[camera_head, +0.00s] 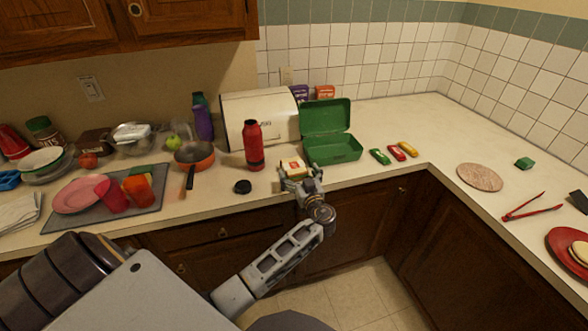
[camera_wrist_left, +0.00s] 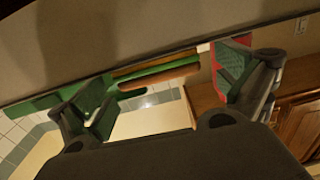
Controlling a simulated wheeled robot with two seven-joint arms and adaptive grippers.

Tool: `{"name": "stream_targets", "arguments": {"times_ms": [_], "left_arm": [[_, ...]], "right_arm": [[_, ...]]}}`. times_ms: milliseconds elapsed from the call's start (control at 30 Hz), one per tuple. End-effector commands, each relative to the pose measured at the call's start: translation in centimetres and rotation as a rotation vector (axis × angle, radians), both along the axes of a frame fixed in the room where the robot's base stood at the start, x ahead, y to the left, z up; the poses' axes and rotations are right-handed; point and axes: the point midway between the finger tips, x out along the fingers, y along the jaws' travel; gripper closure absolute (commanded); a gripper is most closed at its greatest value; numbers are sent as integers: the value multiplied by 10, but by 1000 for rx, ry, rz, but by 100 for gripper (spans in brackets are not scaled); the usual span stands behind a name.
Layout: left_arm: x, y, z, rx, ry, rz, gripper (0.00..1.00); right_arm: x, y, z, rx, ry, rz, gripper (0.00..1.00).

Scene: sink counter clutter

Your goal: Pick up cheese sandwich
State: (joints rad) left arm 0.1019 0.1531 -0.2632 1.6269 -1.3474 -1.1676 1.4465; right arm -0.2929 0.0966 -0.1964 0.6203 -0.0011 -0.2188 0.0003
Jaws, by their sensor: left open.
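The cheese sandwich (camera_head: 293,165), small and pale with a reddish patch on top, is at the counter's front edge in the head view. In the left wrist view the sandwich (camera_wrist_left: 155,72) shows as brown and green layers beyond the fingertips. My left gripper (camera_head: 301,176) is at the sandwich's near side, its fingers spread. In the left wrist view the gripper (camera_wrist_left: 168,95) is open with a clear gap between its fingers. I cannot tell whether a finger touches the sandwich. My right gripper is not in view.
An open green lunchbox (camera_head: 333,150) stands just right of the sandwich. A red bottle (camera_head: 253,146) and a black lid (camera_head: 242,187) are to the left. Several small packets (camera_head: 397,153) lie to the right. The counter beyond them has free room.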

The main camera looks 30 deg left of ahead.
Motion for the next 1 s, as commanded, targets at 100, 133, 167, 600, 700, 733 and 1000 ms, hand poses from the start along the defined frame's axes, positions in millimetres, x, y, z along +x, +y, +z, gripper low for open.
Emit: {"name": "stream_targets", "arguments": {"times_ms": [100,133,167,600,700,733,1000], "left_arm": [[8,10,2,1,0,1,0],[10,12,2,1,0,1,0],[12,14,2,1,1,0,0],[23,28,0,-1,1,-1,0],[23,28,-1,-1,1,-1,0],[23,28,-1,-1,1,-1,0],[23,27,-1,-1,1,-1,13]], "right_arm": [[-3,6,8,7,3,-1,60],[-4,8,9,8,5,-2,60],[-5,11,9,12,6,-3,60],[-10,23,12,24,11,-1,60],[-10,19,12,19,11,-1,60],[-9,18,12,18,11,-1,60],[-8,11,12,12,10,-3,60]]}}
